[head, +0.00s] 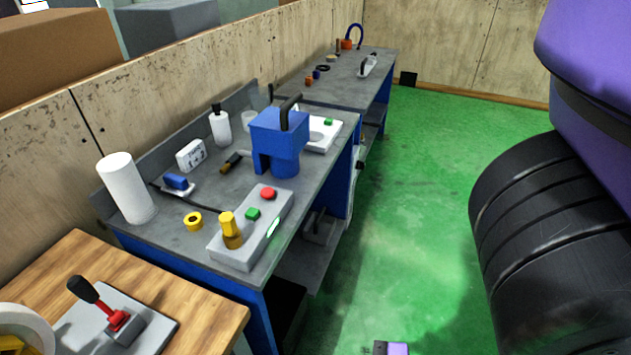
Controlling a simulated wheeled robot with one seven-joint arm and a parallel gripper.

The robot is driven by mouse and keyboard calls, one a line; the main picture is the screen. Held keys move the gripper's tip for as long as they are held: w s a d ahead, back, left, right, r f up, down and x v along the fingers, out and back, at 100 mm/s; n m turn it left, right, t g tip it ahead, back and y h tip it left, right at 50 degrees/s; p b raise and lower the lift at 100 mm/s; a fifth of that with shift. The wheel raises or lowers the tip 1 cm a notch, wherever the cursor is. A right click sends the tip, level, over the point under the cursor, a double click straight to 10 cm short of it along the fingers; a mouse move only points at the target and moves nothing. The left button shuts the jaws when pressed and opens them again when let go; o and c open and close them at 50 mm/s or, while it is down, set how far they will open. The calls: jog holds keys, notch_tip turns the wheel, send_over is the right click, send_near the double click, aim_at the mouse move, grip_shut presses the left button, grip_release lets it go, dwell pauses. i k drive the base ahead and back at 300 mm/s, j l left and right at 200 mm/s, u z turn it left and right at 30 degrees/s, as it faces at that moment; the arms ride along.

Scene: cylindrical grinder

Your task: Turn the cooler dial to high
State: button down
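I cannot make out any part clearly as the cooler dial. A grey control box (252,228) lies on the front of the grey bench, with a red button (268,193), a green button (253,213), a lit green strip (273,228) and a yellow knob-like part (230,230). A blue machine (279,138) with a black handle stands behind the box. No dial markings can be read. My gripper is not clearly in view. Large purple and black ribbed parts fill the right side and seem to be mine.
A wooden table (195,290) with a red-and-black lever (108,308) stands at front left. A white roll (126,188), a bottle (220,125) and a yellow ring (193,221) stand on the bench (180,245). A farther bench (340,90) is behind. The green floor (420,200) is mostly clear.

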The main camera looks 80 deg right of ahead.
aim_at(360, 164)
jog(key=z, duration=1.7)
jog(key=i+l+z, duration=0.25)
jog(key=z, duration=0.2)
jog(key=i+l+z, duration=0.1)
jog(key=i+z, duration=0.15)
jog(key=z, duration=0.2)
jog(key=i+z, duration=0.4)
jog(key=i+j+z, duration=0.1)
jog(key=i+z, duration=0.35)
jog(key=i, duration=1.3)
jog(key=i+u, duration=0.15)
jog(key=i, duration=0.8)
jog(key=i+l+u, duration=0.15)
jog(key=i, duration=0.8)
jog(key=i+u, duration=0.25)
jog(key=u, duration=0.15)
jog(key=i+l+u, duration=0.15)
jog(key=u, duration=0.3)
jog(key=i+l+u, duration=0.2)
jog(key=i+u, duration=0.2)
jog(key=u, duration=2.75)
